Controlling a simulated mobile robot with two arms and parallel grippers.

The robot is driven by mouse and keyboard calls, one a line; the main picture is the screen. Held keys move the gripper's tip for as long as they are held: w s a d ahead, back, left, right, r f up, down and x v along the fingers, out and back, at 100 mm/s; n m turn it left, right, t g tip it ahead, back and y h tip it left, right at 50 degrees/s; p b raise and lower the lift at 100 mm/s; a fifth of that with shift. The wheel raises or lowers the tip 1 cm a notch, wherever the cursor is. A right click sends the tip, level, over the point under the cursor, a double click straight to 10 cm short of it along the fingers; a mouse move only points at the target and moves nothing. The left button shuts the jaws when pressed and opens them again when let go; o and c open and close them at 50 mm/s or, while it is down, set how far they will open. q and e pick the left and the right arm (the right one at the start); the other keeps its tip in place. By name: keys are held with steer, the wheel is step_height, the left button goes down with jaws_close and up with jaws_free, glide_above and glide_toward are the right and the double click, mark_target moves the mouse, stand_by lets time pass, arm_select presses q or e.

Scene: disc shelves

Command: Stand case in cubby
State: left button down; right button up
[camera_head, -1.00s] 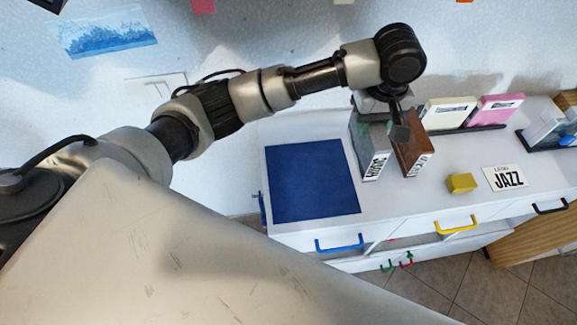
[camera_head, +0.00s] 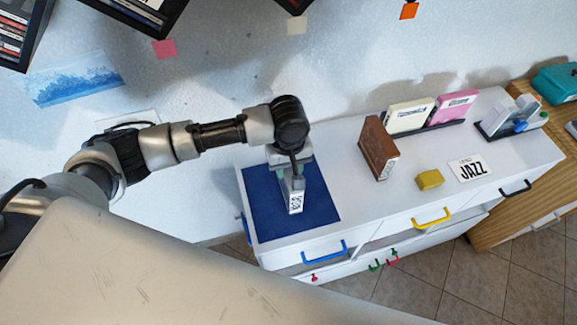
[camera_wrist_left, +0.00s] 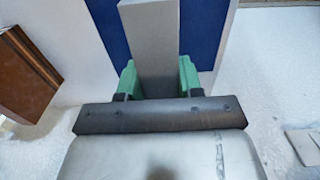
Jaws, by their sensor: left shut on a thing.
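My left gripper (camera_head: 289,176) is shut on a grey case (camera_head: 295,201) with a white label on its narrow side. The case is upright over the blue mat (camera_head: 256,220) on the white cabinet top; I cannot tell whether it touches the mat. In the left wrist view the green fingers (camera_wrist_left: 159,80) press on both sides of the grey case (camera_wrist_left: 155,40), and the blue mat (camera_wrist_left: 200,30) lies beyond. Shelves with discs (camera_head: 150,12) show at the top edge of the head view. My right gripper is not in view.
A brown case (camera_head: 378,148) stands to the right, with white (camera_head: 408,116) and pink (camera_head: 453,108) cases behind. A yellow block (camera_head: 430,180) and a JAZZ card (camera_head: 470,169) lie near the front edge. The cabinet top between mat and brown case is clear.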

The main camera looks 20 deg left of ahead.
arm_select(q)
steer(key=shift+f, duration=0.75)
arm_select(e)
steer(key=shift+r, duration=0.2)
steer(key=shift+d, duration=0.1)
arm_select(q)
steer(key=shift+f, duration=0.1)
steer(key=c, duration=0.7)
jaws_free()
steer(key=shift+c, duration=0.2)
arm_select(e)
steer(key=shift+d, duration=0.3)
arm_select(q)
step_height(320, 180, up, 12)
steer(key=shift+r+b, duration=0.15)
steer(key=shift+b, duration=0.7)
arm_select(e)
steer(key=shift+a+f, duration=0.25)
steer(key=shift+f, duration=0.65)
